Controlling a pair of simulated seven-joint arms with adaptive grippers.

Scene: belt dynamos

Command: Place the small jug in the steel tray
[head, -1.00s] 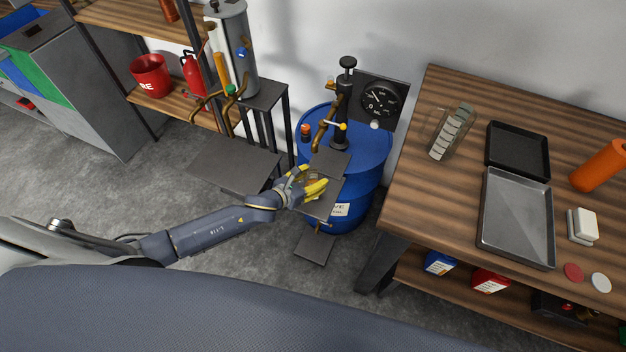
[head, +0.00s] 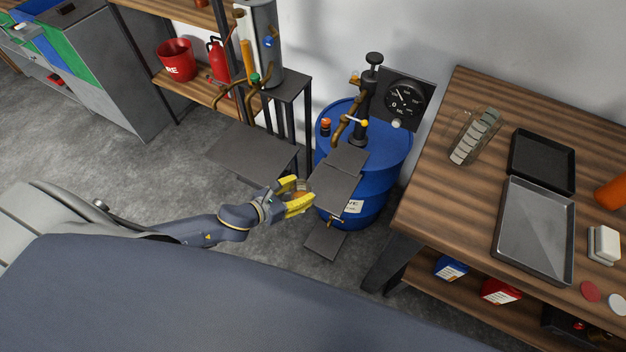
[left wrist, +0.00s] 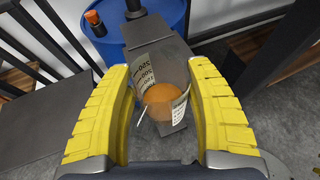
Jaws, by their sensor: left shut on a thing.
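My left gripper (head: 296,198) has yellow fingers and is shut on a small clear jug (left wrist: 163,88) with printed measuring marks and orange-brown liquid in it. In the left wrist view the jug sits between the two fingers (left wrist: 158,115). In the head view the jug is small and partly hidden by the fingers. It is in front of the blue drum, left of the workbench. The steel tray (head: 535,228) lies on the wooden workbench at the right and looks empty. My right gripper is not in view.
The blue drum (head: 372,190) with a pump and grey plates is between my gripper and the workbench (head: 430,190). White blocks (head: 604,245) lie right of the steel tray.

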